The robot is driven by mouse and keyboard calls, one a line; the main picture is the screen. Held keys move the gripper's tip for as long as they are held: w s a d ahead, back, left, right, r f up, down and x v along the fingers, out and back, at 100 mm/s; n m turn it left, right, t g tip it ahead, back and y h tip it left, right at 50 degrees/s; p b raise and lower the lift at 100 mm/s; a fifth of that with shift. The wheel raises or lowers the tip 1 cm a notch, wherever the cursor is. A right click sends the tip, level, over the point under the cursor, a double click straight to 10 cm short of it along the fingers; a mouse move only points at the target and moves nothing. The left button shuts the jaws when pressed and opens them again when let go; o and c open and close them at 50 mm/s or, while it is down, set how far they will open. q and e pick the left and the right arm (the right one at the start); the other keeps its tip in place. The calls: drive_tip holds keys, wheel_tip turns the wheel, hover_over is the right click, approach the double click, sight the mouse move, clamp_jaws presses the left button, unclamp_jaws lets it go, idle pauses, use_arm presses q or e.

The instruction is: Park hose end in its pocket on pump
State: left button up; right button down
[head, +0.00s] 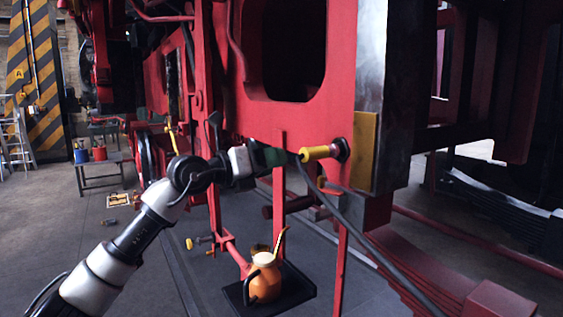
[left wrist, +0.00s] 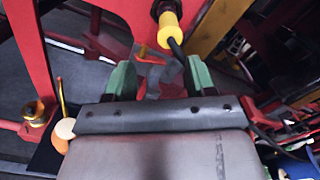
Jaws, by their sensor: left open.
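The hose end (head: 320,152) is a yellow cylinder that meets a dark round fitting (head: 341,150) on the red frame. A black hose (head: 345,215) runs from its near end down to the lower right. In the left wrist view the yellow hose end (left wrist: 170,30) lies just beyond my fingertips. My left gripper (head: 280,156), with green fingers, is at the near end of the hose end. In the left wrist view my left gripper (left wrist: 160,68) is open, with nothing clearly held between its fingers. No pump pocket can be made out. My right gripper is not in view.
An orange can (head: 264,280) with a brass spout stands on a black tray (head: 295,287) below my left arm. Red locomotive frame and bars surround the gripper. A small table (head: 100,163) with pots stands at the far left. Grey floor is open on the left.

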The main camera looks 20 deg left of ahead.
sight(303, 156)
use_arm(q)
drive_tip(key=d+p, duration=0.1)
drive_tip(key=w+d+r+p, duration=0.1)
drive_tip(key=shift+d+r, duration=0.2)
drive_tip(key=shift+d, duration=0.2)
drive_tip(key=p+x, duration=0.1)
drive_tip(key=x, duration=0.3)
drive_tip(key=shift+w+f+p, duration=0.15)
drive_tip(key=shift+w+p, duration=0.25)
drive_tip(key=shift+w+d, duration=0.15)
drive_tip(key=shift+w, duration=0.05)
drive_tip(key=shift+w+d+f, duration=0.15)
drive_tip(key=shift+w, duration=0.1)
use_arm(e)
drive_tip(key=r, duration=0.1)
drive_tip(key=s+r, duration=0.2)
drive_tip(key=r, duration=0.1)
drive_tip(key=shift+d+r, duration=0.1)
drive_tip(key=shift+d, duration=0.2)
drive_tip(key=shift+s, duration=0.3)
use_arm(q)
drive_tip(key=c, duration=0.9)
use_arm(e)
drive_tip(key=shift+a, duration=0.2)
use_arm(q)
drive_tip(key=shift+c, duration=0.4)
drive_tip(key=shift+s, duration=0.15)
